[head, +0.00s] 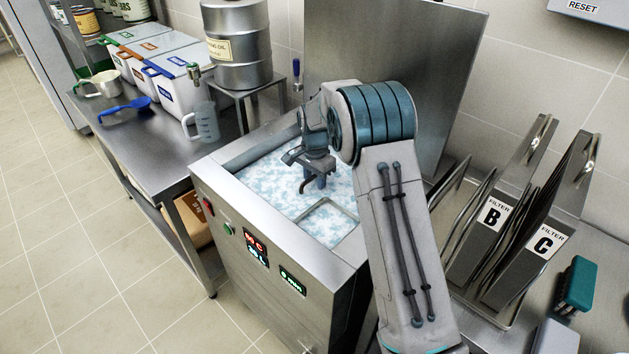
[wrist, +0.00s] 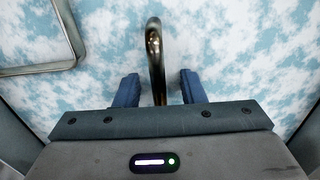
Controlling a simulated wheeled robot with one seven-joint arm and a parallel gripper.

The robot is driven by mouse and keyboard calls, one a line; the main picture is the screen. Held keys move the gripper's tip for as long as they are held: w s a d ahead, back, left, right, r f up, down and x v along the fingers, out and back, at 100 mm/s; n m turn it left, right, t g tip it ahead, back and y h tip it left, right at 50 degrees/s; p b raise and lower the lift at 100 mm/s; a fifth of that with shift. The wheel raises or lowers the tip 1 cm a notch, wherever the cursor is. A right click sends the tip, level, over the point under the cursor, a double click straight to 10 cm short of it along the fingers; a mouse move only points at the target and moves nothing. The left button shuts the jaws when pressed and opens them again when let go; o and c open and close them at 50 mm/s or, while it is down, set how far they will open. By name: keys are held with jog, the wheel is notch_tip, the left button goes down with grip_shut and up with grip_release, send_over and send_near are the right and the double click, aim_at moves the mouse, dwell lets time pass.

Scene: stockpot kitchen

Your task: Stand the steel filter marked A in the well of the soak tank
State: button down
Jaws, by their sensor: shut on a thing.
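The soak tank (head: 209,170) is a steel box full of blue-and-white foamy liquid. A rectangular metal rim (head: 327,203), seemingly the well, shows at the liquid's surface near the front right; its corner is also at upper left in the wrist view (wrist: 78,45). My gripper (head: 318,183) is over the tank, behind that rim. In the wrist view, its blue fingers (wrist: 160,90) are on either side of a bent steel handle (wrist: 155,50), which I take to be that of filter A. The filter's body and its A mark are hidden.
Filters B (head: 492,215) and C (head: 545,240) stand in a rack on the right counter. A tall steel panel (head: 390,70) rises behind the tank. A jug (head: 205,122) and a steel drum (head: 237,45) stand to the left. The left floor is clear.

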jog(key=c, duration=0.9)
grip_release()
jog(key=shift+r, duration=0.1)
jog(key=shift+o, duration=0.2)
jog(key=shift+s, duration=0.1)
